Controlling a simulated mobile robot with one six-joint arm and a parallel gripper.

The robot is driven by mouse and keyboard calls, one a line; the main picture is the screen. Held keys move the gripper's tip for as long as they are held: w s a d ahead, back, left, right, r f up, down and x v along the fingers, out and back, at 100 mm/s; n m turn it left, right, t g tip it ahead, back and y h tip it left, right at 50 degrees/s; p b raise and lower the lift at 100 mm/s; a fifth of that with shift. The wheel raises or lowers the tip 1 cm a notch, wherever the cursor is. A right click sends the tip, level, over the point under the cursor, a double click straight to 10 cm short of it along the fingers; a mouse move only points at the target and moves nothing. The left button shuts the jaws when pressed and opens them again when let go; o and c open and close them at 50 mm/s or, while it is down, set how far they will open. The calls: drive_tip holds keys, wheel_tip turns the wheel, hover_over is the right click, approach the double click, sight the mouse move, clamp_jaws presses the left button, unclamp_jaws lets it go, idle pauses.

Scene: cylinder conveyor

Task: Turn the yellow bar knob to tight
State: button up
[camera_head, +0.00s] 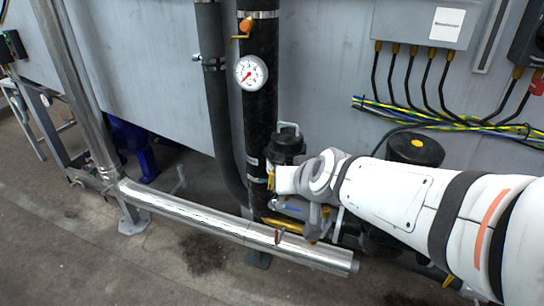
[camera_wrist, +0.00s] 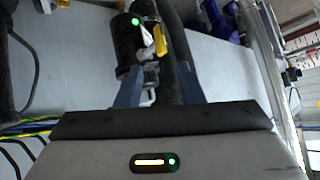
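A yellow bar knob (camera_head: 284,225) sits low by the black vertical pipe, lying roughly level just above the shiny horizontal pipe. A yellow piece, which looks like the same knob (camera_wrist: 160,40), shows in the wrist view beyond the fingertips. My gripper (camera_wrist: 160,72) has its two blue-grey fingers spread apart, with metal fittings visible between and behind them. In the head view, my wrist is right beside the pipe and the knob, and partly hides the fittings there. I cannot tell whether a finger touches the knob.
A white pressure gauge (camera_head: 251,72) and a small yellow-orange valve handle (camera_head: 244,28) sit higher on the black pipe. A shiny pipe (camera_head: 200,217) crosses low in front. A grey box (camera_head: 425,22) with hanging cables is at upper right. Open floor lies at lower left.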

sight(270, 181)
drive_tip(key=w+a+f+m+t+b, duration=0.2)
drive_tip(key=w+a+f+t+b, duration=0.1)
drive_tip(key=w+a+t+b, duration=0.3)
wheel_tip(270, 181, down, 6)
drive_tip(key=s+m+t+h+b, duration=0.2)
drive_tip(key=m+h+b, duration=0.3)
drive_tip(key=h+b, duration=0.5)
drive_tip(key=x, duration=0.2)
drive_tip(key=b+x, duration=0.1)
drive_tip(key=x, duration=0.4)
drive_tip(key=shift+w+a, duration=0.25)
drive_tip(key=shift+w, duration=0.2)
clamp_jaws()
drive_tip(key=shift+a, duration=0.2)
drive_tip(key=shift+d+b, duration=0.1)
drive_tip(key=shift+b, duration=0.2)
